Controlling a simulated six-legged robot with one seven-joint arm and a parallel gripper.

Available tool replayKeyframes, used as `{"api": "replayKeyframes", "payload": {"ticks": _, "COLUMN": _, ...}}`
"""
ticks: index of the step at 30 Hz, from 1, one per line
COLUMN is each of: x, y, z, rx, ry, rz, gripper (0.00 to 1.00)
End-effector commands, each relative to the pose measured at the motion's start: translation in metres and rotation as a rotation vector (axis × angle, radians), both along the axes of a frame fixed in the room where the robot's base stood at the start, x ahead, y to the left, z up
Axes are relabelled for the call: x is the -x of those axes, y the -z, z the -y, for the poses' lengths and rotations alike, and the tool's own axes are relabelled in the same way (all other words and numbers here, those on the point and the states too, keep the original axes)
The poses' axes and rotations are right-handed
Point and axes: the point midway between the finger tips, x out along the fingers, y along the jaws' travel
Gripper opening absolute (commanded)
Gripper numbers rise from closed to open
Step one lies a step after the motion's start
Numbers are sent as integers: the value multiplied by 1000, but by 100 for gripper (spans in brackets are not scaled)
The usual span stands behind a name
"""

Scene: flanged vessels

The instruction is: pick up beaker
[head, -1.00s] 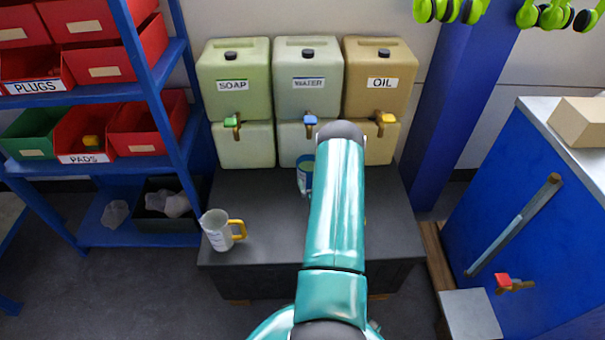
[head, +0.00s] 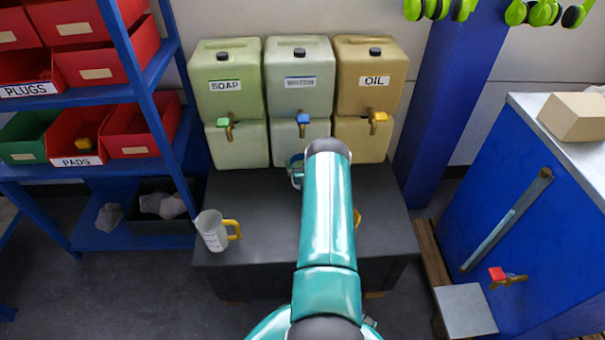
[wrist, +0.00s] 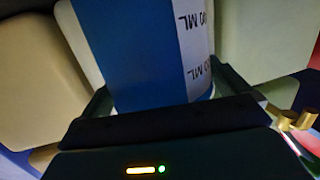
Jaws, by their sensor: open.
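In the wrist view a blue and white beaker (wrist: 140,50) with black "ML" markings stands between the jaws of my gripper (wrist: 165,92). The jaws are open, one finger on each side of it; I cannot tell whether they touch it. In the head view my arm hides the gripper and most of this beaker; a small blue-green and white part (head: 295,171) shows left of the arm. A second, pale beaker (head: 212,231) with a yellow handle stands upright at the bench's front left.
The dark bench (head: 250,215) has bare room between the pale beaker and my arm. A yellow piece (head: 357,217) shows right of my arm. Soap (head: 228,85), water (head: 300,100) and oil (head: 370,100) vessels with taps stand behind. A blue shelf (head: 150,100) is left, a blue cabinet (head: 500,200) right.

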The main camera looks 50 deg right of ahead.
Motion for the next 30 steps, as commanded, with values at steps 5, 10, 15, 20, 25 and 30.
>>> {"api": "replayKeyframes", "payload": {"ticks": 5, "x": 0, "y": 0, "z": 0, "rx": 0, "ry": 0, "rz": 0, "gripper": 90}}
{"api": "replayKeyframes", "payload": {"ticks": 10, "x": 0, "y": 0, "z": -1, "rx": 0, "ry": 0, "rz": 0, "gripper": 57}}
{"api": "replayKeyframes", "payload": {"ticks": 15, "x": 0, "y": 0, "z": -1, "rx": 0, "ry": 0, "rz": 0, "gripper": 23}}
{"api": "replayKeyframes", "payload": {"ticks": 20, "x": 0, "y": -2, "z": 0, "rx": 3, "ry": 0, "rz": 4, "gripper": 18}}
{"api": "replayKeyframes", "payload": {"ticks": 25, "x": -1, "y": -5, "z": 0, "rx": 3, "ry": 0, "rz": 4, "gripper": 18}}
{"api": "replayKeyframes", "payload": {"ticks": 30, "x": -1, "y": -21, "z": 1, "rx": 5, "ry": -1, "rz": 5, "gripper": 18}}
